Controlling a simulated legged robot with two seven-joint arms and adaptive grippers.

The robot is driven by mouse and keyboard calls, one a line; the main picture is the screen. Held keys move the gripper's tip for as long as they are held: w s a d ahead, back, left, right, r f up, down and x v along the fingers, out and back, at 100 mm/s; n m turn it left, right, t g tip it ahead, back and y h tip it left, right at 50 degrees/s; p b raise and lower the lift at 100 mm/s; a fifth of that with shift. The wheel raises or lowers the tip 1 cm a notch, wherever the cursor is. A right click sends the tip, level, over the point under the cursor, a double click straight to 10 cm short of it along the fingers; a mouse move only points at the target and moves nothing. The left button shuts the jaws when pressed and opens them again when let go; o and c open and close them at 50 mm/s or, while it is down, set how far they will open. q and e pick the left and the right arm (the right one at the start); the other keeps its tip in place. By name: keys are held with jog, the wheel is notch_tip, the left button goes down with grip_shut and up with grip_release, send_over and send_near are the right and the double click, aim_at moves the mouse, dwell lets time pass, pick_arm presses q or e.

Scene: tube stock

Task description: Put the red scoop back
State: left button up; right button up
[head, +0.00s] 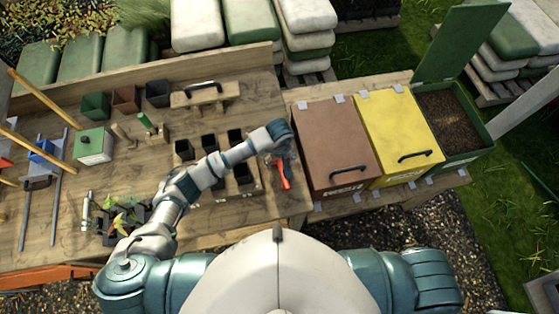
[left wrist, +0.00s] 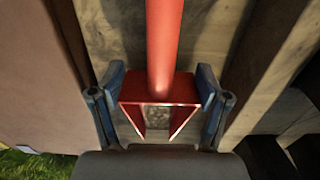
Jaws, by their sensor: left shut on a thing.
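The red scoop (head: 285,175) shows at the right end of the wooden bench, just below my left gripper (head: 279,158). In the left wrist view, the blue-grey fingers of the left gripper (left wrist: 160,92) are shut on both sides of the scoop's boxy red part (left wrist: 183,90). Its round red handle (left wrist: 163,35) runs away from the gripper to the top of that view. I cannot tell whether the scoop touches the bench. My right gripper is not in view.
A closed brown bin (head: 325,140), a closed yellow bin (head: 395,120) and a green bin (head: 478,152) of soil with its lid up stand to the right. Black pots in a wooden rack (head: 252,188) are left of the scoop. A seedling tray (head: 110,222) stands further left.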

pick_arm(q)
jog(key=shift+d+f, duration=0.15)
jog(key=shift+f, duration=0.15)
jog(key=o, duration=1.1)
jog(key=shift+o, duration=1.1)
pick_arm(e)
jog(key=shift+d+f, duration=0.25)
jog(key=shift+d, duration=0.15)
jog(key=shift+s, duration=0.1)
pick_arm(q)
jog(key=shift+r, duration=0.15)
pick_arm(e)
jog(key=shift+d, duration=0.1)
pick_arm(q)
notch_tip(320, 180, up, 12)
jog(key=shift+f, duration=0.15)
